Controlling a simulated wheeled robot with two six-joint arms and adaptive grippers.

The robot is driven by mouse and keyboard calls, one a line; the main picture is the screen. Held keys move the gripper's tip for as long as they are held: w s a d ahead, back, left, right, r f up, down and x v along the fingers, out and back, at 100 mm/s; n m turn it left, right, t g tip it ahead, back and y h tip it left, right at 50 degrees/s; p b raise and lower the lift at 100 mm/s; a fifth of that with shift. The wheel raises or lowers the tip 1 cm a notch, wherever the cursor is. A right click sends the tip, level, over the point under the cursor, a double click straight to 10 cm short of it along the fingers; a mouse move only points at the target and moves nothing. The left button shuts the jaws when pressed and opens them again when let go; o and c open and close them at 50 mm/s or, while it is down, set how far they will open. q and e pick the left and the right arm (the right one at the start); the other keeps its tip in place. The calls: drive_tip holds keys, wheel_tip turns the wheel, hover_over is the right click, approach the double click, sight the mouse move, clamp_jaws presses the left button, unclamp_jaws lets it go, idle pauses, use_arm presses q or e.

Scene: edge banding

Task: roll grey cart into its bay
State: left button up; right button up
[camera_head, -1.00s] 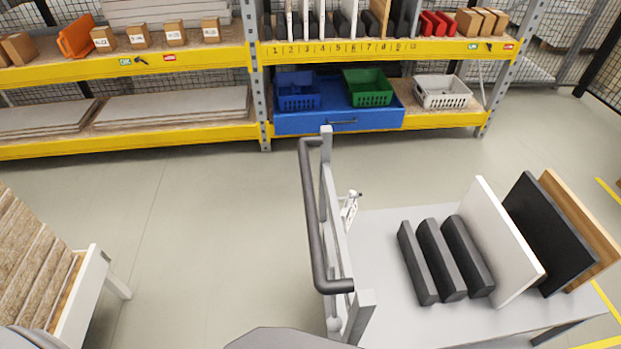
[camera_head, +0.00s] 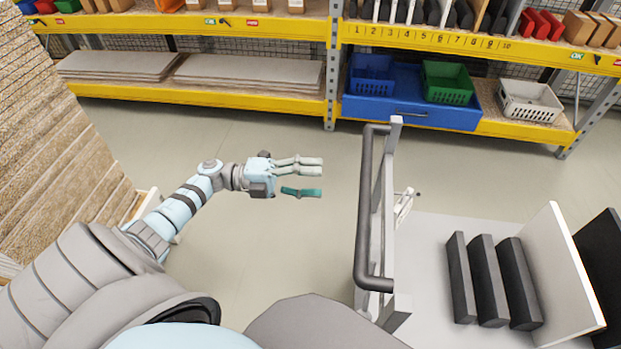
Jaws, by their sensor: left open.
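The grey cart (camera_head: 431,231) stands at the right, with a flat light-grey deck and a dark grey push handle (camera_head: 364,210) on its left end. Several dark bars (camera_head: 490,280), a white panel (camera_head: 560,270) and a black panel (camera_head: 603,260) stand on the deck. My left gripper (camera_head: 312,177) is open and empty, left of the handle and apart from it, with its fingers pointing right toward it. My right gripper is out of view. The cart's right end is cut off by the frame edge.
A yellow shelf rack (camera_head: 250,103) runs along the back, with a blue drawer (camera_head: 410,112), a green crate (camera_head: 447,82) and a white crate (camera_head: 531,100). A stack of boards (camera_head: 60,150) stands at the left. The floor (camera_head: 270,235) between stack and cart is clear.

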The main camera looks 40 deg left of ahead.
sight(368, 189)
use_arm(q)
drive_tip(key=shift+m+g, duration=0.7)
drive_tip(key=shift+m, duration=0.1)
drive_tip(key=x, duration=0.4)
drive_tip(key=r+p+x, duration=0.1)
drive_tip(key=x, duration=0.3)
drive_tip(key=s+x, duration=0.1)
drive_tip(key=x, duration=0.3)
drive_tip(key=shift+d+r+p, duration=0.15)
drive_tip(key=shift+d+p, duration=0.25)
drive_tip(key=shift+d, duration=0.1)
clamp_jaws()
